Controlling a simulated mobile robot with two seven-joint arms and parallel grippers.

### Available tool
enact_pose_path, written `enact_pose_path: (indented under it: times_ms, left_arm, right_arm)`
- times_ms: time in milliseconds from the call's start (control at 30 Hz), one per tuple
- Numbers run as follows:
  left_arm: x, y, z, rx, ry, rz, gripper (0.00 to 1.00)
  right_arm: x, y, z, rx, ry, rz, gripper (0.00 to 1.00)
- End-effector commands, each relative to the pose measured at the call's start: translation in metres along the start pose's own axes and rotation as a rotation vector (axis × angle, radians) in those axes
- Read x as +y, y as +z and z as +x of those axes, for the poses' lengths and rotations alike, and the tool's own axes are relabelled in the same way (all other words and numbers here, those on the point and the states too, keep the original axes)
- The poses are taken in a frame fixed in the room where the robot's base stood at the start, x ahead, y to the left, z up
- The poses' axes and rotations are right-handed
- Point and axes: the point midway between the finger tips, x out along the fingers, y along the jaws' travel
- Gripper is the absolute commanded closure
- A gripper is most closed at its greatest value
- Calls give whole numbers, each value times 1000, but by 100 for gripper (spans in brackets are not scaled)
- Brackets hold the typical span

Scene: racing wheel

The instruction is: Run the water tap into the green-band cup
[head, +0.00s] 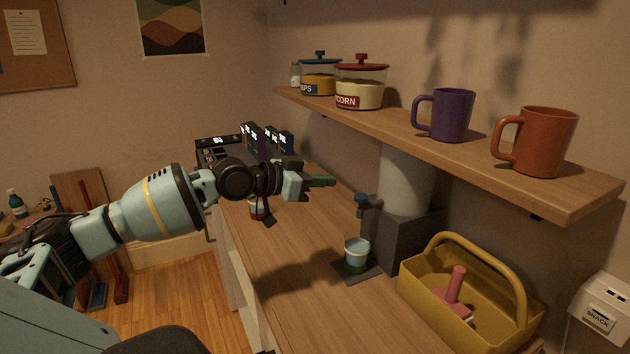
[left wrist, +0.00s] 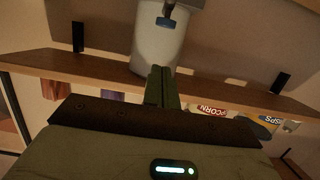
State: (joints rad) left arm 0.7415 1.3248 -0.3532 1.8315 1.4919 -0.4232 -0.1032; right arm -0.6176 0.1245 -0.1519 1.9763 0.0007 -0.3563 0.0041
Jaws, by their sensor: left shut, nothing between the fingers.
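The green-band cup (head: 356,254) stands upright on a dark mat (head: 343,271), below the spout of the water tap (head: 369,205). I cannot tell how much is in it or whether water is flowing. The tap has a blue top (head: 362,198) and sticks out from a white tank on a dark stand. The blue top also shows in the left wrist view (left wrist: 166,22). My left gripper (head: 332,181) is shut and empty, in the air to the left of the tap and a little higher in the picture. Its fingers (left wrist: 161,70) are together in the left wrist view.
The dark stand (head: 400,240) and a yellow caddy (head: 450,300) are on the counter. The shelf (head: 440,146) above holds a purple mug (head: 446,115), an orange mug (head: 541,142) and jars. A red-banded cup (head: 256,208) is partly hidden behind my arm. The counter's front middle is clear.

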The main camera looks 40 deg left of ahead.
Motion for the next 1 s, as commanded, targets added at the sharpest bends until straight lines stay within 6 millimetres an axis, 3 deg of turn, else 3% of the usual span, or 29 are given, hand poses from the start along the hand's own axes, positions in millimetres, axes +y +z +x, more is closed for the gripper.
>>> enact_pose_path:
  times_ms: [300,1000]
  left_arm:
    - [0,-1,-20,-1,-1,1,100]
    - [0,-2,-21,2,-1,0,100]
  right_arm:
    - [-1,-5,1,10,1,6,64]
    - [-2,-7,1,13,1,9,64]
